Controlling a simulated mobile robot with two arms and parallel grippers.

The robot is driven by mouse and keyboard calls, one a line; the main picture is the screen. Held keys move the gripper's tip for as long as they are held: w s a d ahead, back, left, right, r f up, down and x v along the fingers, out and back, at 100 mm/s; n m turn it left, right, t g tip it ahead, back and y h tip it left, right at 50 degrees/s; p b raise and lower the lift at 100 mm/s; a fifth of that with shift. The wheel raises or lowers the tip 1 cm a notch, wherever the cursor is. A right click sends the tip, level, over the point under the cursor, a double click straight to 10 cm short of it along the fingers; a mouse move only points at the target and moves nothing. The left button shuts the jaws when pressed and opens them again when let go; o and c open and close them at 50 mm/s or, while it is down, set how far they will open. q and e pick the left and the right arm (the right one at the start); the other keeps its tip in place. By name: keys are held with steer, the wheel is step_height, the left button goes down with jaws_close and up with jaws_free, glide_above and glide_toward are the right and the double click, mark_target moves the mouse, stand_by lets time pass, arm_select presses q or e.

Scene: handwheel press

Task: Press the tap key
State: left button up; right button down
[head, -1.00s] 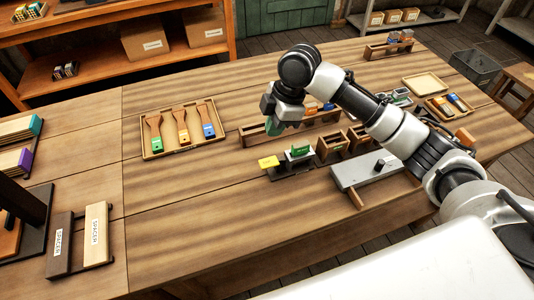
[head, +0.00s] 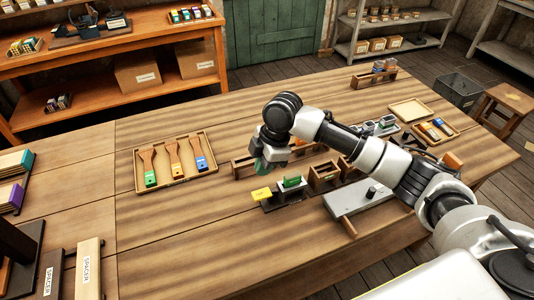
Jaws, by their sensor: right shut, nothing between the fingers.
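My right gripper (head: 266,163) is shut and empty, pointing down near the left end of a long wooden rack (head: 243,170). A green patch shows at its fingertips; I cannot tell what it belongs to. No part is clearly marked as the tap key. A grey flat box (head: 345,204) with a black knob (head: 371,192) and a wooden bar at its front edge lies to the right of the gripper. A dark stand with a yellow tag (head: 261,195) and a green tag (head: 292,182) is just in front of the gripper. My left gripper is out of view.
A tray (head: 178,184) with three brushes lies left on the table. Small wooden boxes (head: 323,175) stand behind the grey box. Spacer blocks (head: 88,268) lie at the front left. The table between the brush tray and the front edge is clear.

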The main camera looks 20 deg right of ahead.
mark_target(258, 197)
steer(key=x, duration=0.2)
steer(key=p+x, duration=0.1)
steer(key=x, duration=0.2)
steer(key=d+x, duration=0.1)
steer(key=x, duration=0.2)
steer(key=shift+f+p, duration=0.2)
steer(key=shift+p, duration=0.1)
steer(key=shift+a+f+h+p, duration=0.2)
steer(key=shift+f+h+p, duration=0.2)
steer(key=shift+h+p, duration=0.2)
steer(key=shift+s+a+f, duration=0.1)
steer(key=shift+s+f, duration=0.35)
steer(key=shift+f, duration=0.2)
steer(key=r+p, duration=0.1)
steer(key=p, duration=0.1)
steer(key=r+p, duration=0.1)
steer(key=r, duration=0.1)
steer(key=a+r+p, duration=0.1)
steer(key=r+p, duration=0.1)
steer(key=shift+w+a+p, duration=0.15)
steer(key=shift+w+p, duration=0.15)
steer(key=shift+w, duration=0.1)
step_height(258, 197, up, 10)
steer(key=b, duration=0.3)
